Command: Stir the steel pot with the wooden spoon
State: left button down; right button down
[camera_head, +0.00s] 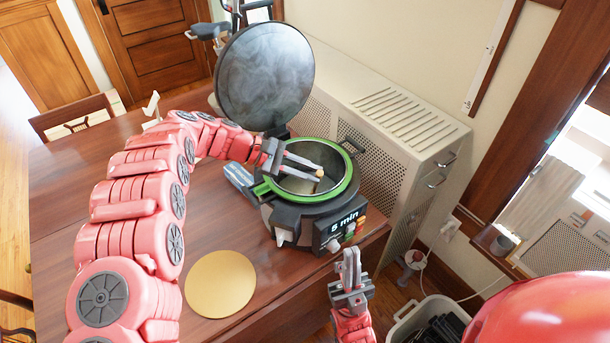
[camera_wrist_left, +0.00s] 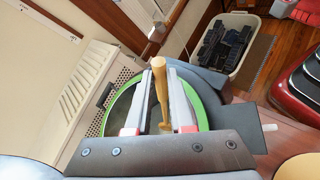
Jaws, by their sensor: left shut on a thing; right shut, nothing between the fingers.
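The steel pot (camera_head: 297,186) sits inside a black cooker with a green rim (camera_head: 349,185) on the wooden table. The cooker's front panel reads "5 min". My left gripper (camera_head: 304,168) reaches over the pot's opening. It is shut on the wooden spoon (camera_wrist_left: 161,95), whose pale end (camera_head: 320,173) shows by the fingertips in the head view. In the left wrist view the spoon stands tilted between the two fingers; its lower end is hidden. My right gripper (camera_head: 350,263) is shut and empty, lower down in front of the cooker, near the table's edge.
A large round dark lid (camera_head: 264,76) stands raised behind the pot. A round tan mat (camera_head: 220,284) lies on the table (camera_head: 50,190). A perforated radiator cover (camera_head: 375,120) stands close behind the cooker. A bin with dark items (camera_head: 437,325) is on the floor at right.

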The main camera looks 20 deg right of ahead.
pick_arm(q)
jog(key=a, duration=0.4)
jog(key=shift+w+a, duration=0.1)
jog(key=shift+a, duration=0.1)
jog(key=shift+w+d+f+b, duration=0.15)
jog(key=shift+w+d+b, duration=0.2)
jog(key=shift+d, duration=0.35)
jog(key=shift+w+d, duration=0.25)
jog(key=shift+d, duration=0.4)
jog(key=shift+r, duration=0.25)
notch_tip(320, 180, up, 5)
jog(key=shift+f, duration=0.1)
dwell(0.5)
